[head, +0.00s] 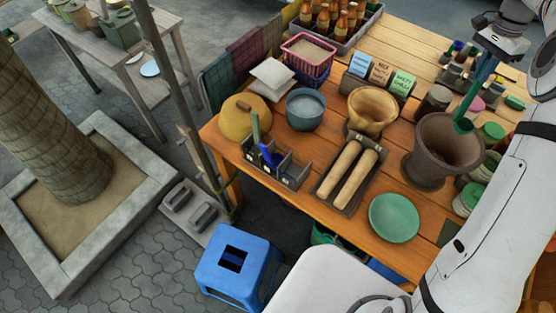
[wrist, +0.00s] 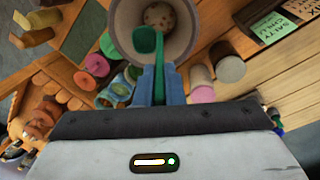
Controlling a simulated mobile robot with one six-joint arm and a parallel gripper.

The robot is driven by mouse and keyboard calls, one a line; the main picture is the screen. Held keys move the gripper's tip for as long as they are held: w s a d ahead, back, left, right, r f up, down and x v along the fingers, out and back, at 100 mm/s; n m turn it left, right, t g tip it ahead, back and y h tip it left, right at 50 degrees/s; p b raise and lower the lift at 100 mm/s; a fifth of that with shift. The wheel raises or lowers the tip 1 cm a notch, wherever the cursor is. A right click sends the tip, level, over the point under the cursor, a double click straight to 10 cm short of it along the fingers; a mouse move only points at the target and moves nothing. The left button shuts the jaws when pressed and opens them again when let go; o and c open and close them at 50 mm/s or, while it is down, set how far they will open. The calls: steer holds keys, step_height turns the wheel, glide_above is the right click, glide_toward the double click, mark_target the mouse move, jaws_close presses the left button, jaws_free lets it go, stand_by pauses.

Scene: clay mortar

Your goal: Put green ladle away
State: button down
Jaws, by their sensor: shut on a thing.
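The green ladle (head: 474,100) is held by my gripper (head: 490,56), which is shut on the upper end of its handle. The ladle hangs bowl-down at the brown clay mortar (head: 422,158). Its bowl is at the mortar's mouth near the back rim; I cannot tell whether it touches. In the wrist view my gripper (wrist: 159,82) grips the ladle (wrist: 145,40), whose bowl lies across the mortar's opening (wrist: 118,30). Speckled contents show at the mortar's bottom. A grey divided holder (head: 287,176) stands at the table's left front, with a green handle and a blue handle upright in it.
Two rolling pins lie in a dark tray (head: 343,203) between holder and mortar. A green plate (head: 394,217) lies at the front edge. Several jars crowd the mortar's right.

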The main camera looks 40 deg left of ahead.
stand_by(0.6)
steer(key=s+a+f+n+t+b, duration=0.15)
steer(key=s+a+n+b, duration=0.25)
steer(key=s+a+n, duration=0.55)
steer(key=s+a+f+n+b, duration=0.35)
steer(key=s+a, duration=0.25)
steer(key=a, duration=0.7)
steer(key=s+a+f+n+b, duration=0.2)
steer(key=s+a+n+b, duration=0.15)
steer(key=s, duration=0.35)
steer(key=s+a+f+n+t+y+b, duration=0.1)
steer(key=s+a+f+n+b, duration=0.15)
steer(key=s+n, duration=0.35)
steer(key=s+a+f+n+b, duration=0.1)
steer(key=s+a+n+b, duration=0.2)
steer(key=s, duration=0.5)
step_height(320, 180, down, 13)
steer(key=b, duration=0.8)
steer(key=shift+s+a+b, duration=0.15)
steer(key=shift+a+b, duration=0.05)
steer(key=shift+b, duration=0.1)
steer(key=shift+r, duration=0.15)
steer(key=c, duration=1.5)
jaws_free()
steer(key=shift+o, duration=0.2)
